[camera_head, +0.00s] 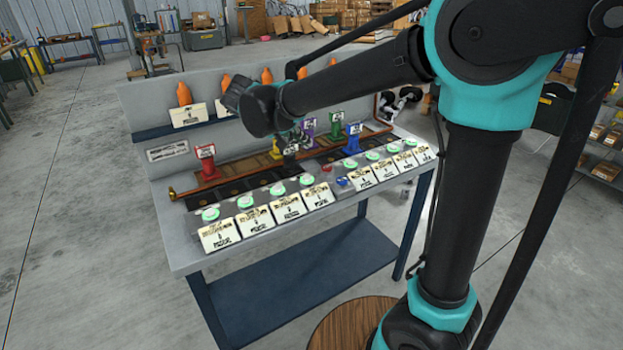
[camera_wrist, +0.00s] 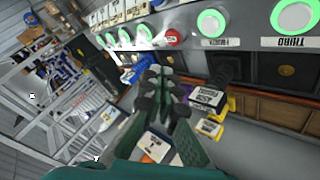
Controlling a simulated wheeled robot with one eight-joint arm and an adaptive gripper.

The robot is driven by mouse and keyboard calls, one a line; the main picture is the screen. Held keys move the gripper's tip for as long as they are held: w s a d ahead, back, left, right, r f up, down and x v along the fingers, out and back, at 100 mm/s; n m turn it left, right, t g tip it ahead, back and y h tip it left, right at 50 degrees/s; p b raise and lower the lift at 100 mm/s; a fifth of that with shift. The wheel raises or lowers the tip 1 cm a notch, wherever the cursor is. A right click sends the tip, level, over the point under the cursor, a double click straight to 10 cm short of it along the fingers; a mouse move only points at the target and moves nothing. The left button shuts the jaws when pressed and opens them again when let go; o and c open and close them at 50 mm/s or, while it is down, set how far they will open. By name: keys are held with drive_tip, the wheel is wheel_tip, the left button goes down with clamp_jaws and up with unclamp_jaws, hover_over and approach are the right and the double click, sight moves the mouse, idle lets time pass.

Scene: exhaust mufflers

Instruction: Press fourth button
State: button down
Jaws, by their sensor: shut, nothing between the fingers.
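The workbench (camera_head: 185,258) has a sloped panel with a row of round green buttons and printed cards. In the wrist view, the fourth button (camera_wrist: 211,23) is a green-ringed disc above a label reading FOURTH (camera_wrist: 221,43). In the head view, the fourth green button from the left (camera_head: 307,180) is right of the third (camera_head: 277,189). The third button (camera_wrist: 296,15) also shows in the wrist view. My gripper (camera_wrist: 160,73) is shut and empty, above the bench behind the button row. In the wrist view its tips are left of and below the fourth button, apart from it.
A red button (camera_wrist: 172,37) and a blue part (camera_head: 342,182) sit mid-panel. Small coloured stands, including red (camera_head: 205,161), green (camera_head: 336,124) and blue (camera_head: 353,138), stand behind the buttons. Orange objects line the back shelf (camera_head: 150,132). The floor left of the bench is clear.

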sight(304, 178)
drive_tip(key=shift+f, duration=0.1)
drive_tip(key=shift+f, duration=4.3)
drive_tip(key=shift+f, duration=0.15)
drive_tip(key=shift+f, duration=0.3)
drive_tip(key=shift+f, duration=0.3)
drive_tip(key=shift+r, duration=0.75)
